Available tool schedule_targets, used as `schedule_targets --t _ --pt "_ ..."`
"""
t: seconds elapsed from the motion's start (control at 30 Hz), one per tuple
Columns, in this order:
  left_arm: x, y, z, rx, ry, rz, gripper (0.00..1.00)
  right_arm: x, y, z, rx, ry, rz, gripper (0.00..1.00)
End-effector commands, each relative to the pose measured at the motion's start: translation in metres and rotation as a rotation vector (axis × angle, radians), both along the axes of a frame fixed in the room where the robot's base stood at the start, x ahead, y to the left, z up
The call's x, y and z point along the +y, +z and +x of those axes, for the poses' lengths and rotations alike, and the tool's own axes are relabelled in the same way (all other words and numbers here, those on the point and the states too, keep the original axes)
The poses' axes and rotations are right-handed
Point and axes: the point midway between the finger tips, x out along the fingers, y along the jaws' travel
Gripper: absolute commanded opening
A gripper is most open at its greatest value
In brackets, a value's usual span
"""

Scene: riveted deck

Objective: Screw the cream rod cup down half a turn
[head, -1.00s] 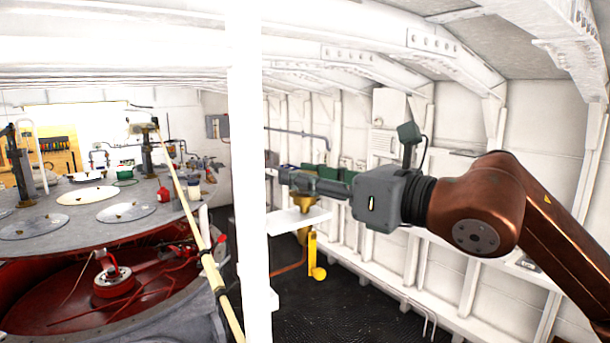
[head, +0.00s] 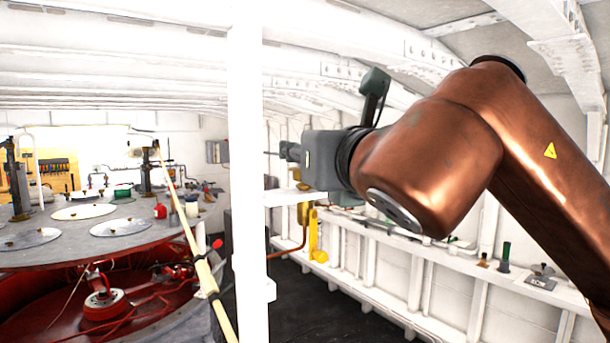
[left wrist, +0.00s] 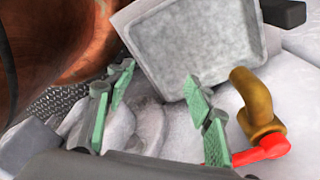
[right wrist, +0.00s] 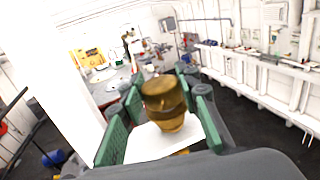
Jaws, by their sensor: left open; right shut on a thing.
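A cream rod (head: 200,255) slants down past the round deck in the head view. My right gripper (head: 285,152) is partly hidden by the white post and forearm. In the right wrist view a banded brass-coloured cup (right wrist: 165,98) stands between the green finger pads of my right gripper (right wrist: 163,105), which is shut on it. Whether it is the cream rod's cup I cannot tell. My left gripper (left wrist: 158,108) is open and empty in the left wrist view, its green pads apart. It does not show in the head view.
A white post (head: 247,170) stands close in front. A grey box (left wrist: 195,48), a brass elbow (left wrist: 255,105) and a red handle (left wrist: 250,152) crowd the left gripper. A white shelf (head: 284,198) and yellow fitting (head: 317,240) are below the right gripper.

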Motion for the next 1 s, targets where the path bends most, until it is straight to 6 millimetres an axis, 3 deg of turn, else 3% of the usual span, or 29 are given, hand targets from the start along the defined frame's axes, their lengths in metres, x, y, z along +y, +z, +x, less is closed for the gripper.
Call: schedule_targets --t 0.13,0.5,1.0 --pt "0.0004 -0.0123 -0.0014 0.002 0.000 0.000 0.49 0.0025 -0.0009 -0.0013 -0.003 -0.127 -0.002 0.06" --pt "0.0012 -0.0167 -0.0022 0.004 -0.001 0.002 0.49 0.0013 0.0022 -0.0009 -0.003 -0.359 -0.001 0.06" --pt "0.0013 -0.0170 -0.0028 0.005 -0.001 0.002 0.49 -0.0003 0.0029 -0.0002 -0.003 -0.438 0.002 0.06"
